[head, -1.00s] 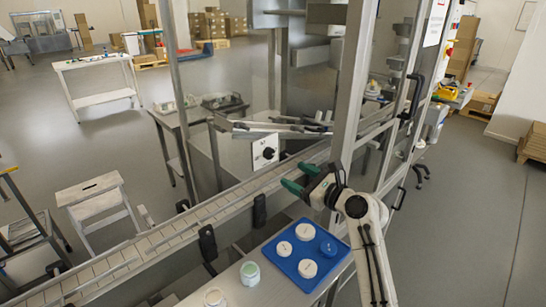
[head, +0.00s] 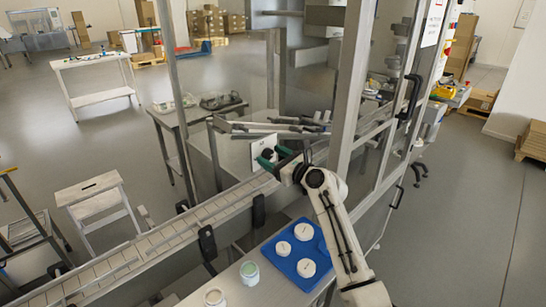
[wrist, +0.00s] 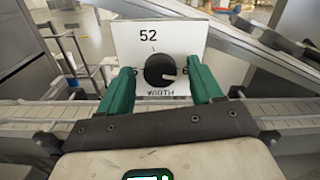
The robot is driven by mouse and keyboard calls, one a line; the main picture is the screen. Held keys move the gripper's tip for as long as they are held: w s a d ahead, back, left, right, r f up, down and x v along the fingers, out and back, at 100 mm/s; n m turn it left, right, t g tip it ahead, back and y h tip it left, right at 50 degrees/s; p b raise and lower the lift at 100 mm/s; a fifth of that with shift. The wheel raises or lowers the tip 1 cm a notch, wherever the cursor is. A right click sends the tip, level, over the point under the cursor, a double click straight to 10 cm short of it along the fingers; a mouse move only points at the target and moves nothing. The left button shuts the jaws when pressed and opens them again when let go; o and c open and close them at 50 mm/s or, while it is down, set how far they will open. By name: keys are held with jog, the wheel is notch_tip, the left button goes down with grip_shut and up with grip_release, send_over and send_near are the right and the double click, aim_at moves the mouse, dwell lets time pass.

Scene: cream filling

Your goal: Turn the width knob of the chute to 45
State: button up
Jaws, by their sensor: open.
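The width knob (wrist: 160,70) is a round black knob on a white plate (wrist: 188,38). The plate reads 52 at its upper left and WIDTH below the knob. In the wrist view my gripper (wrist: 158,80) is open, with one green finger on each side of the knob. Whether the fingers touch the knob, I cannot tell. In the head view my gripper (head: 273,157) is in front of the plate (head: 262,146) and partly hides it and the knob.
Metal chute rails (head: 280,124) run just above the plate. A conveyor (head: 165,232) passes below it. A blue tray (head: 271,254) with white lids and two jars (head: 249,272) stand on the near bench. A steel frame post (head: 350,80) rises right of my gripper.

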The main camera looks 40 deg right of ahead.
jog(key=c, duration=1.1)
jog(key=shift+o, duration=0.2)
